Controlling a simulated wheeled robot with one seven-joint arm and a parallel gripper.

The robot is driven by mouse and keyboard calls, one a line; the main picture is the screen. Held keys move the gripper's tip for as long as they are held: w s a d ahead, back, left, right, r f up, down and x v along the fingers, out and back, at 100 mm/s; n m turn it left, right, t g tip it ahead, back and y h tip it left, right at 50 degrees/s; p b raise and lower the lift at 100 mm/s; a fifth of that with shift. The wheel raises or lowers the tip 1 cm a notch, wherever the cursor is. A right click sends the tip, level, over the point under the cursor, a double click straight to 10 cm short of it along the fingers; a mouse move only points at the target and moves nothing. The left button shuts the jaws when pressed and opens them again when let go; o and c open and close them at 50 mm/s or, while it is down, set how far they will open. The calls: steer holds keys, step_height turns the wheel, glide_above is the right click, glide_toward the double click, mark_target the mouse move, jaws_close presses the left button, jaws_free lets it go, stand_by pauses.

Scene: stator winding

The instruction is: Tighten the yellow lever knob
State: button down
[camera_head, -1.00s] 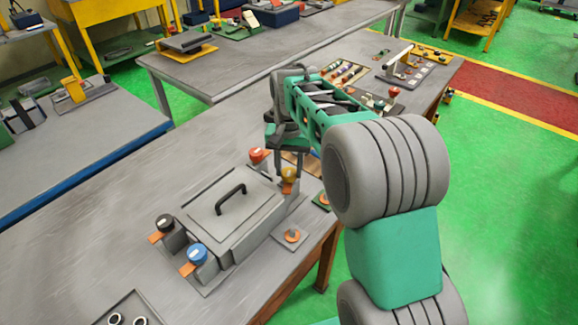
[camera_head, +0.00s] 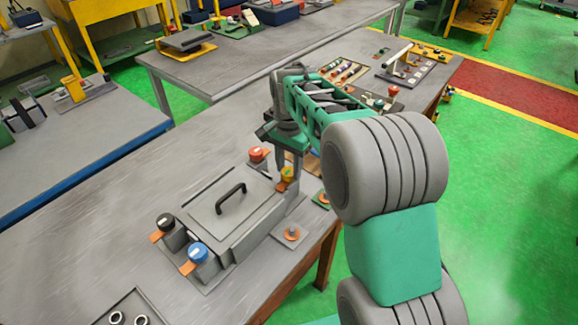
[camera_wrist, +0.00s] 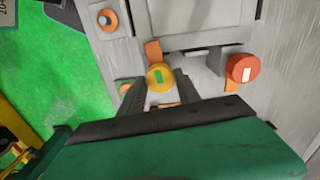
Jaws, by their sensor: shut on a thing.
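The yellow lever knob (camera_head: 287,174) sits on a post at the right corner of a grey box (camera_head: 243,187) with a black handle. It also shows in the wrist view (camera_wrist: 160,77), with a pale green stripe on its top and an orange lever (camera_wrist: 153,52) reaching out from it. My gripper (camera_head: 288,170) points down from above, its two grey fingers shut on the knob's sides. In the wrist view the fingertips (camera_wrist: 162,86) flank the knob. The fingers partly hide the knob and its post in the head view.
A black knob (camera_head: 165,221) and a blue knob (camera_head: 197,252) stand at the box's near end. A small plate with an orange disc (camera_head: 292,235) lies near the table's right edge. The table left of the box is clear.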

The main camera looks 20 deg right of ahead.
mark_target(289, 171)
steer(key=shift+w+r, duration=0.2)
steer(key=shift+r, duration=0.15)
steer(key=c, duration=1.3)
jaws_free()
steer(key=o, duration=0.4)
steer(key=shift+s+f, duration=0.15)
steer(key=shift+f, duration=0.05)
steer(key=shift+o, duration=0.2)
step_height(289, 171, up, 8)
steer(key=shift+f+b, duration=0.15)
steer(key=shift+b, duration=0.25)
steer(key=shift+s, duration=0.1)
steer(key=s+f+n+t, duration=0.1)
steer(key=s+f+n, duration=0.2)
steer(key=s, duration=0.6)
steer(key=s+f+n+t, duration=0.2)
steer(key=s+f+n, duration=0.1)
steer(key=s+n, duration=0.4)
steer(key=s, duration=0.3)
steer(key=shift+s+a+t, duration=0.2)
steer(key=shift+a+t, duration=0.1)
